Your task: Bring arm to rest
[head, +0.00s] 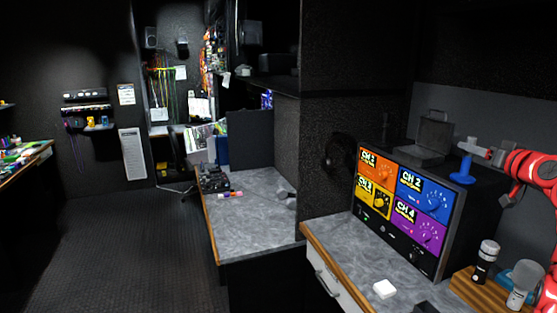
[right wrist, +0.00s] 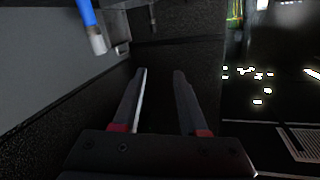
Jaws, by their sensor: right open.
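My right arm is red and comes in from the right edge of the head view. Its grey gripper (head: 480,151) is raised above the black equipment cabinet (head: 482,190), close to a blue object with a round base (head: 462,172). In the right wrist view, the two fingers of the right gripper (right wrist: 160,75) stand apart with nothing between them. A blue rod with a pale end (right wrist: 90,20) shows at the top left there, outside the fingers. My left gripper is not in view.
A panel with four coloured channel blocks (head: 402,200) faces the grey counter (head: 345,255). A white block (head: 384,288) lies there. Two microphones (head: 486,262) (head: 522,282) stand on a wooden block (head: 463,287). An open grey case (head: 425,140) sits on the cabinet. The floor at left is clear.

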